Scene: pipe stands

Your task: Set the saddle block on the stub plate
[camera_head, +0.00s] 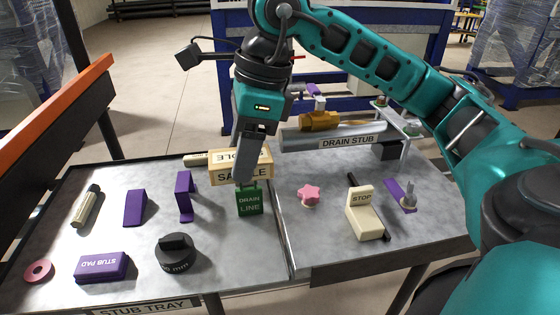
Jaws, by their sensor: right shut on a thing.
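The saddle block (262,170) is pale wood-coloured, with dark lettering partly covered by my finger. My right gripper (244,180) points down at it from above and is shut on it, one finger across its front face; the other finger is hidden. I cannot tell whether the block is clear of the tray. A green DRAIN LINE piece (249,203) stands just in front, under the fingertip. No label marks a stub plate; a pipe labelled DRAIN STUB (300,138) lies at the back, beside a raised pale plate (403,122). My left gripper is out of view.
The left tray holds purple brackets (185,195), a purple STUB PAD (100,266), a black cap (176,253) and a red ring (38,271). The right side holds a pink knob (309,194) and a cream STOP block (365,213). An orange rail (50,92) edges the left.

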